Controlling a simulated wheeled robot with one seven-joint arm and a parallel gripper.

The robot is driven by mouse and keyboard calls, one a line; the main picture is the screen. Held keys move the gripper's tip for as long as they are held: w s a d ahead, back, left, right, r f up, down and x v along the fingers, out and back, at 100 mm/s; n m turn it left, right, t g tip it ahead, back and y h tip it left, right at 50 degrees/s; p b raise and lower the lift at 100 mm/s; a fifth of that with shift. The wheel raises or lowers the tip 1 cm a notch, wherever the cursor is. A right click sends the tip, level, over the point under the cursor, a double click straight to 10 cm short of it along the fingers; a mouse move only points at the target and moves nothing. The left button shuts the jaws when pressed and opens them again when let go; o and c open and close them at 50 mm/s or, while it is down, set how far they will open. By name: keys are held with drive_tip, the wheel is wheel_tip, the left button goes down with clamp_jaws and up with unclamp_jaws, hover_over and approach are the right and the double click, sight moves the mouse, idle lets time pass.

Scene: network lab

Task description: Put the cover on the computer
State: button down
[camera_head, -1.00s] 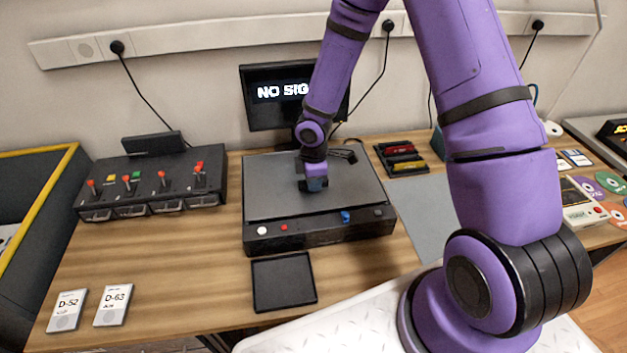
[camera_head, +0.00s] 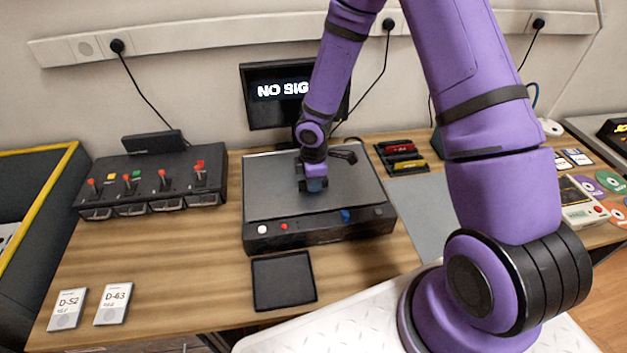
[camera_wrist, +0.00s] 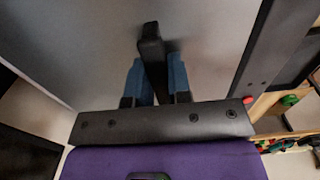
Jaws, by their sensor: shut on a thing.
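The computer (camera_head: 320,232) is a low dark box on the wooden table, with a white button, a red button and a blue part on its front. The cover (camera_head: 270,185) is a flat grey plate lying over its top. Whether it is fully seated I cannot tell. My gripper (camera_head: 315,184) points down at the middle of the cover. In the wrist view, its blue fingertips (camera_wrist: 155,82) are shut on the black handle (camera_wrist: 152,45) of the cover (camera_wrist: 85,35). In the head view the handle is mostly hidden by my gripper.
A monitor (camera_head: 268,108) reading "NO SIG..." stands behind. A black switch box (camera_head: 150,190) is at left, an empty black tray (camera_head: 284,281) in front. A grey mat (camera_head: 425,212) and a holder with red and yellow modules (camera_head: 402,157) are at right.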

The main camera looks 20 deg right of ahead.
drive_tip(key=shift+f, duration=0.15)
drive_tip(key=c, duration=0.7)
unclamp_jaws()
drive_tip(key=shift+c, duration=0.2)
drive_tip(key=shift+r, duration=4)
